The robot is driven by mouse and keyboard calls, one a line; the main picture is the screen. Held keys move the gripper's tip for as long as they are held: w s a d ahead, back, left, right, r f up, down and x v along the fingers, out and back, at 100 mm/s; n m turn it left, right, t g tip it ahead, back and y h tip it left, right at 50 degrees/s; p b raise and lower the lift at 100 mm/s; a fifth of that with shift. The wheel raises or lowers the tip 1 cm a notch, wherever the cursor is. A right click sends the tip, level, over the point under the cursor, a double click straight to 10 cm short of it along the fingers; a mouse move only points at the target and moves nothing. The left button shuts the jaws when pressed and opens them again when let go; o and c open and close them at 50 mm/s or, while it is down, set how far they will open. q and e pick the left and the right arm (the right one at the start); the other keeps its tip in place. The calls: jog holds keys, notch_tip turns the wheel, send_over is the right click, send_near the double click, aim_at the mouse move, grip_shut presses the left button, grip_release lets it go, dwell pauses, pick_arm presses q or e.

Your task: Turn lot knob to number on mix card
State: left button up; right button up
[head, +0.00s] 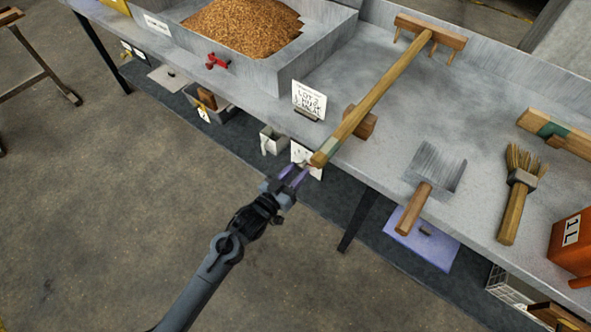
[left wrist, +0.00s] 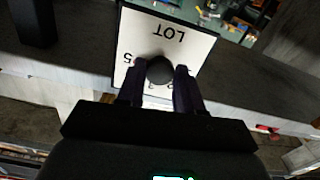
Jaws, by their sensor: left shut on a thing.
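The white lot dial plate (head: 301,152) hangs at the front edge of the bench. In the left wrist view the plate (left wrist: 140,35) reads LOT upside down, with a 5 and other, partly hidden digits. The dark round lot knob (left wrist: 160,67) stands out from it. My left gripper (head: 297,172) is at the plate, its fingers shut on the knob, as the left wrist view (left wrist: 160,78) shows. The knob's pointer cannot be made out. The mix card (head: 309,99) stands on the bench above; its word LOT reads, but its number is too small to be sure of. My right gripper is out of view.
A long-handled wooden rake (head: 385,82) lies on the bench, its handle end just above my left gripper. A grain tray (head: 285,72) with a red valve handle (head: 216,61) is at the back left. A scoop (head: 436,168), a brush (head: 518,190) and an orange container (head: 572,240) are to the right.

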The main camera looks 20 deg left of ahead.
pick_arm(q)
jog(key=n+p, duration=0.1)
jog(key=p, duration=0.1)
jog(key=n+p, duration=0.3)
jog(key=p, duration=0.1)
jog(key=shift+r+n, duration=0.25)
jog(key=shift+n, duration=0.05)
jog(key=shift+f+n+p, duration=0.2)
jog(key=shift+n+p, duration=0.7)
jog(key=shift+n, duration=0.1)
jog(key=o, duration=1)
jog(key=shift+s, duration=0.1)
